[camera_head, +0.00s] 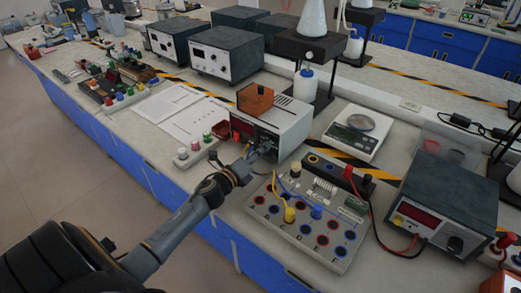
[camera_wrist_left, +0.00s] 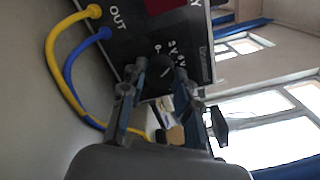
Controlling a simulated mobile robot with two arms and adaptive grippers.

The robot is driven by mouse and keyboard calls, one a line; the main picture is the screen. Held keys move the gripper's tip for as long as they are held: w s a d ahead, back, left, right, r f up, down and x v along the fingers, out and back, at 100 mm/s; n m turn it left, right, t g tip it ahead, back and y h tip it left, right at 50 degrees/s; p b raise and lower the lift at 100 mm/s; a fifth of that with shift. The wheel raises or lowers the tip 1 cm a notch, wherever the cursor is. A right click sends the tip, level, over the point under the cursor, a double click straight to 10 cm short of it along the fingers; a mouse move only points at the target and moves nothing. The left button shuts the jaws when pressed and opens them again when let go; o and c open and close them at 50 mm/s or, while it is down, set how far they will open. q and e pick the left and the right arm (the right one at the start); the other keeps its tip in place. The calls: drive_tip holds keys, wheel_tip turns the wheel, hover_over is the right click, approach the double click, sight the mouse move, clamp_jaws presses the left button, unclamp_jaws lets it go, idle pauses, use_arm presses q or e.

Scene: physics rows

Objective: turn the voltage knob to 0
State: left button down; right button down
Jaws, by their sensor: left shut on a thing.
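The white power supply (camera_head: 284,112), with a dark front panel and a red display (camera_head: 242,128), stands on the near bench. My left gripper (camera_head: 250,160) is at the front of this panel; its fingers look small and partly merge with the leads there. In the left wrist view the dark panel (camera_wrist_left: 198,18) fills the top, with a scale of marks around the black voltage knob (camera_wrist_left: 158,68). The left gripper (camera_wrist_left: 158,80) is shut on the knob, one finger on each side. The knob's pointer is too dark to read. My right gripper is not in view.
Yellow (camera_wrist_left: 62,50) and blue (camera_wrist_left: 72,75) leads plug in beside OUT, close to the gripper. A terminal board (camera_head: 290,235) lies right of my arm. A scale (camera_head: 357,130) and another supply (camera_head: 447,200) stand farther right. Small colored knobs (camera_head: 195,145) sit left.

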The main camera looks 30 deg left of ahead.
use_arm(q)
drive_tip(key=n+p, duration=0.1)
drive_tip(key=n, duration=0.4)
drive_tip(key=shift+r+n+p, duration=0.1)
drive_tip(key=shift+n+p, duration=0.7)
drive_tip(key=shift+n, duration=1.2)
drive_tip(key=c, duration=1)
unclamp_jaws()
drive_tip(key=shift+s, duration=0.1)
drive_tip(key=shift+s, duration=0.3)
drive_tip(key=s, duration=0.7)
drive_tip(key=s+a, duration=0.1)
drive_tip(key=s, duration=0.3)
drive_tip(key=shift+s, duration=0.1)
